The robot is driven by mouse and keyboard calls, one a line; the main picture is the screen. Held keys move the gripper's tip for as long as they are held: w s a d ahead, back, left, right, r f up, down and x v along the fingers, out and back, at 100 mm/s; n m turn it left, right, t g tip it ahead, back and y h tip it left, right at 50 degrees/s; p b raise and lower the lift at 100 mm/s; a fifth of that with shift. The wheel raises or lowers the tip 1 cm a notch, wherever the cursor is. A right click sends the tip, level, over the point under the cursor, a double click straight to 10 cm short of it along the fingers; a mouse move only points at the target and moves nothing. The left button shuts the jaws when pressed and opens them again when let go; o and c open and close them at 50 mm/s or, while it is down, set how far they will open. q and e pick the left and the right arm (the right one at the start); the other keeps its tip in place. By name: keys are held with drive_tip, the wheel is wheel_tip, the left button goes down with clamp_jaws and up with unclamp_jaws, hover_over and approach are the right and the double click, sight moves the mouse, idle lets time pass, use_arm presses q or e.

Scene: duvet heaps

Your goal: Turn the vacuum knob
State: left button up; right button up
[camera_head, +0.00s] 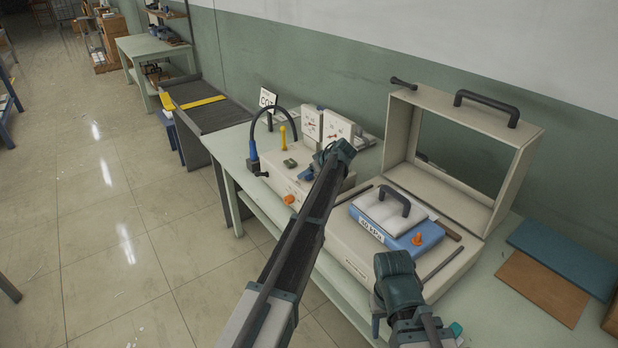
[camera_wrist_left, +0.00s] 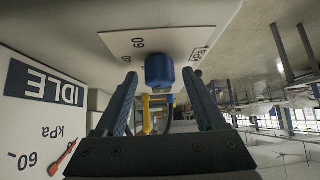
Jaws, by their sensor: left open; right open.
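A blue knob (camera_wrist_left: 159,70) stands on a white dial plate (camera_wrist_left: 165,40) marked with numbers in the left wrist view. My left gripper (camera_wrist_left: 160,95) is open, with one finger on each side of the knob. I cannot tell whether the fingers touch it. In the head view, my left gripper (camera_head: 312,172) is over the front of the pale machine (camera_head: 275,165); the knob cannot be made out there. My right gripper (camera_head: 397,278) is open and empty, near the front of the open case (camera_head: 355,262). A gauge panel (camera_wrist_left: 30,110) reads IDLE and kPa with a red needle.
A yellow post (camera_head: 283,138) and a black hose (camera_head: 258,118) rise from the machine. An orange knob (camera_head: 289,199) is on its front. Flat boards (camera_head: 545,287) lie at right.

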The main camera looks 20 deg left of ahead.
use_arm(q)
drive_tip(key=shift+a+f, duration=0.1)
clamp_jaws()
idle(0.4)
drive_tip(key=shift+s+m+t+h, duration=0.15)
drive_tip(key=shift+m+t+h, duration=0.45)
drive_tip(key=shift+m, duration=0.5)
drive_tip(key=m+t+h, duration=0.1)
drive_tip(key=m, duration=0.1)
drive_tip(key=shift+a+m, duration=0.1)
drive_tip(key=shift+m, duration=0.2)
drive_tip(key=m+t+h, duration=0.1)
drive_tip(key=m+h, duration=0.1)
drive_tip(key=m, duration=0.1)
drive_tip(key=shift+h, duration=0.4)
drive_tip(key=shift+w+m+t+h, duration=0.2)
drive_tip(key=shift+m+t+h, duration=0.2)
drive_tip(key=shift+m+h, duration=1.15)
drive_tip(key=shift+m, duration=0.55)
